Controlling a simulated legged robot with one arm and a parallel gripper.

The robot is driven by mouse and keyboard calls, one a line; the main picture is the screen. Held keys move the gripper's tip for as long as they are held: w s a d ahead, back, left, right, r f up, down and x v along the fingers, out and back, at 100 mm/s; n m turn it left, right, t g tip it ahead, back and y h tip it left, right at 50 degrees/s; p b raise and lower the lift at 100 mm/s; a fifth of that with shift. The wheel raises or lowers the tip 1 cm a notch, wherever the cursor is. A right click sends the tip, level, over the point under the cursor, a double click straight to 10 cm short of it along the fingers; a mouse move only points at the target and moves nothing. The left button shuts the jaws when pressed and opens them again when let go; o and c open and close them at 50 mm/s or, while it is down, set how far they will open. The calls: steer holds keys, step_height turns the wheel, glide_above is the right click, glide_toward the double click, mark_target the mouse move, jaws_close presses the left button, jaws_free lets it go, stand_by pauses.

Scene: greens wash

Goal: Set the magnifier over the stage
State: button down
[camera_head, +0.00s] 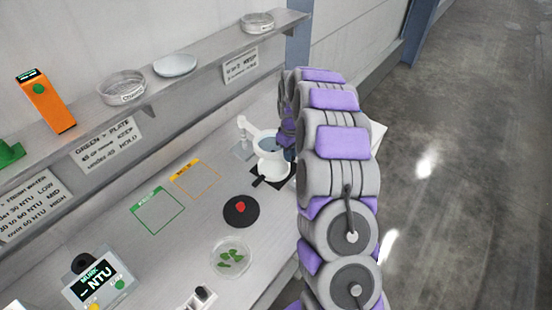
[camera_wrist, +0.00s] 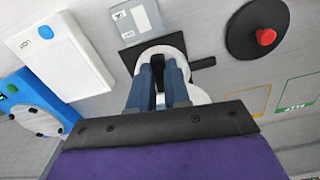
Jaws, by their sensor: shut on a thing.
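The magnifier (camera_head: 268,143) is a white stand with a round, bluish lens, right of the middle of the bench in the head view. My gripper (camera_head: 288,137) reaches it from the right, partly hidden by my arm. In the wrist view the blue fingers of my gripper (camera_wrist: 161,68) are shut at the white rounded magnifier (camera_wrist: 198,97), with a dark part between them. A black square plate with a dark tab, which looks like the stage (camera_head: 284,186), lies below it. This plate (camera_wrist: 128,57) is partly covered in the wrist view. I cannot tell whether they touch.
A black disc with a red knob (camera_head: 241,214) and a dish of green leaves (camera_head: 231,258) stand nearer. An NTU meter (camera_head: 98,280) is at lower left. Green (camera_head: 157,211) and orange (camera_head: 196,180) outlined squares are empty. A shelf (camera_head: 195,72) runs above. A white box (camera_wrist: 60,48) stands close by.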

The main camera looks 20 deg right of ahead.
steer(key=w+d, duration=0.1)
steer(key=w+d+n, duration=0.1)
steer(key=d, duration=0.1)
steer(key=shift+r+n, duration=0.15)
steer(key=shift+n, duration=0.15)
steer(key=shift+r, duration=0.1)
steer(key=c, duration=1.1)
jaws_free()
steer(key=shift+w+d+f, duration=0.1)
steer(key=shift+w+f, duration=0.05)
steer(key=shift+f, duration=0.05)
step_height(320, 180, up, 17)
steer(key=shift+r+p, duration=0.15)
steer(key=shift+p, duration=0.15)
